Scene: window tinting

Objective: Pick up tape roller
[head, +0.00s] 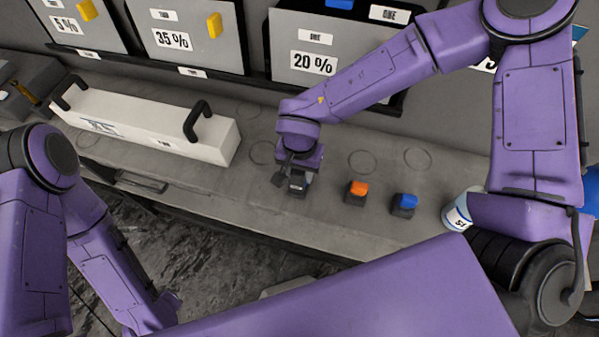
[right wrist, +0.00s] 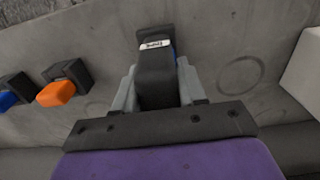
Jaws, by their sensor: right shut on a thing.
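My right gripper (head: 295,180) is low over the grey worktop, near its front edge. In the right wrist view its two grey fingers (right wrist: 157,85) are closed on both sides of a dark block with a small white label, which I take to be the tape roller (right wrist: 155,65). A bit of blue shows at the block's side. In the head view the tape roller (head: 297,187) is partly hidden by the gripper, and I cannot tell whether it still touches the worktop. My left arm is at the lower left; its gripper does not show.
An orange-topped block (head: 356,192) and a blue-topped block (head: 404,205) stand to the right on the worktop (head: 330,220). A white can (head: 458,214) is beyond them. A long white box with black handles (head: 150,125) lies left. Labelled grey panels (head: 295,40) line the back.

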